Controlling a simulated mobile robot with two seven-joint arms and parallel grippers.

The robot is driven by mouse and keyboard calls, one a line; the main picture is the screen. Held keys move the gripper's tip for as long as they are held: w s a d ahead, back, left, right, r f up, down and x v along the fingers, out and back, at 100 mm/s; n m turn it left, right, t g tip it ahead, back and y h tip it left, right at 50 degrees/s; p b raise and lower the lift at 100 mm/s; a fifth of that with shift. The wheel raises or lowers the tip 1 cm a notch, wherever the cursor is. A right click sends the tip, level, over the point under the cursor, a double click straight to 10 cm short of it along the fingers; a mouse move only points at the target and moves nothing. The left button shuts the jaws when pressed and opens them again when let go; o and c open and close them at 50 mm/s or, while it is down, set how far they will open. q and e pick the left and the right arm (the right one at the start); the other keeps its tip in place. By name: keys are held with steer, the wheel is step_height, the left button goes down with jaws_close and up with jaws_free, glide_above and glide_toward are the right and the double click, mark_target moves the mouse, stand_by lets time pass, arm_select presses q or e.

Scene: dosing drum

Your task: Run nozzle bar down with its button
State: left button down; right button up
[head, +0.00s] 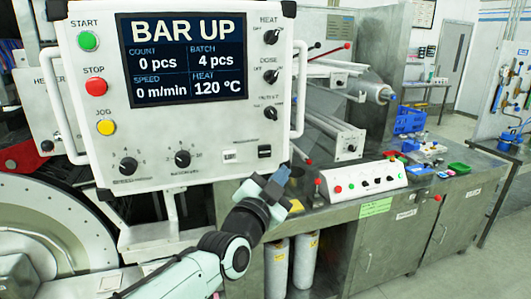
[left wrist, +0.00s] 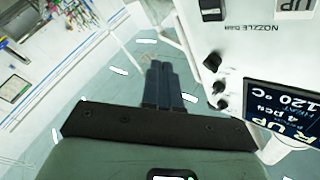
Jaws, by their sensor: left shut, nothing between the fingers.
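The control panel (head: 185,110) stands at the upper left in the head view, its screen (head: 182,58) reading BAR UP. Low on the panel are a white button (head: 229,156) and a black button (head: 265,151). In the left wrist view, the black button (left wrist: 212,8) sits by the NOZZLE BAR label, and the white button (left wrist: 294,8) is marked UP. The black button's own marking is not readable. My left gripper (head: 276,184) is just below the panel's lower right corner, apart from the buttons. Its fingers (left wrist: 165,85) are shut and empty. My right gripper is not in view.
START (head: 88,41), STOP (head: 96,87) and JOG (head: 106,127) buttons line the panel's left side, with knobs lower down and at right. A pale handle (head: 299,90) flanks the panel. A smaller switch box (head: 362,182) stands on the steel bench to the right.

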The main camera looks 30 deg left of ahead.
mark_target(265, 151)
arm_select(q)
steer(key=shift+w+a, duration=1.45)
steer(key=shift+a, duration=0.2)
steer(key=shift+w+a, duration=1.4)
steer(key=shift+a, duration=0.25)
steer(key=shift+b, duration=0.3)
steer(key=shift+w+a, duration=0.2)
steer(key=shift+w, duration=0.05)
steer(key=shift+a, duration=0.1)
